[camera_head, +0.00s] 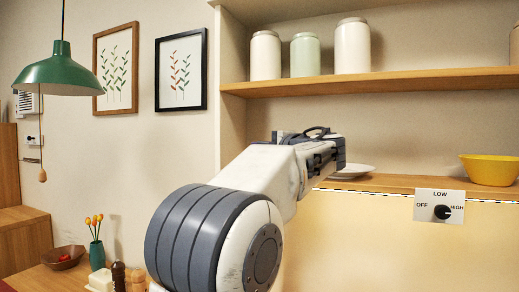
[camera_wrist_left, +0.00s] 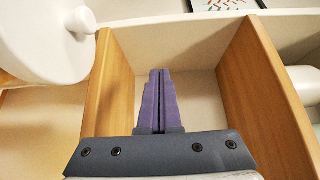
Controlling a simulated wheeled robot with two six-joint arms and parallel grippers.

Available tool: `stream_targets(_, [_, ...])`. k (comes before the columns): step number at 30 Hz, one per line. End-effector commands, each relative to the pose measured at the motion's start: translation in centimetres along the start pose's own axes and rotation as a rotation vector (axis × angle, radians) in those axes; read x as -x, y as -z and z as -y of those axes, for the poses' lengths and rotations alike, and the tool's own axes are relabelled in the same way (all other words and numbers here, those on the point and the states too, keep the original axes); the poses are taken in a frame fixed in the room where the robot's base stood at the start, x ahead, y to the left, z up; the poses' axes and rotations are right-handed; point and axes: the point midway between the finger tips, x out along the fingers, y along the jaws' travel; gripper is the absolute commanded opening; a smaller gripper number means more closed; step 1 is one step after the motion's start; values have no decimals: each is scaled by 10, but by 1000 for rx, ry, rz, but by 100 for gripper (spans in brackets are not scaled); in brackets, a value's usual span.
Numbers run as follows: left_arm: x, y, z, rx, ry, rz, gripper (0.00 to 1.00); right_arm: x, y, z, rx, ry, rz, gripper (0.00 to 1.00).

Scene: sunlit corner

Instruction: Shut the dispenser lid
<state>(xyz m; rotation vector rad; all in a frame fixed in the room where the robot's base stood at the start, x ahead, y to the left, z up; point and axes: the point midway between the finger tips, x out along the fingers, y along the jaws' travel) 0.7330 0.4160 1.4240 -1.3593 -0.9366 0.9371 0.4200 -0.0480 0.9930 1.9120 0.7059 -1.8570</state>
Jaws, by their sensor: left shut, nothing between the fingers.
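I cannot make out a dispenser or its lid for certain in either view. In the left wrist view, my left gripper (camera_wrist_left: 158,75) has its two purple fingers pressed together with nothing between them. They point into an open-topped space between two wooden panels and touch nothing that I can see. In the head view one arm of mine reaches up from the bottom middle; its dark wrist end is in front of the lower shelf, and no fingertips can be made out there. My right gripper is not in view.
In the wrist view, wooden panels (camera_wrist_left: 107,85) (camera_wrist_left: 262,95) flank the fingers, and a large white rounded thing (camera_wrist_left: 40,40) is at upper left. In the head view, a white plate (camera_head: 357,171), yellow bowl (camera_head: 490,170) and control knob panel (camera_head: 439,205) are right of the arm; jars (camera_head: 352,46) stand above.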

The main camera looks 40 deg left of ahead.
Motion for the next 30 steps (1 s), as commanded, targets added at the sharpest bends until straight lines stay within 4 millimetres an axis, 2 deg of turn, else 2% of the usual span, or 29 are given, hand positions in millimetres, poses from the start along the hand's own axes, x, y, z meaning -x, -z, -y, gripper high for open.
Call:
stream_targets(21, [24, -34, 42, 2, 1, 0, 0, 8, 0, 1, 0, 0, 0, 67])
stream_targets(30, [26, -38, 46, 0, -1, 0, 0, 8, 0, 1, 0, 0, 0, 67])
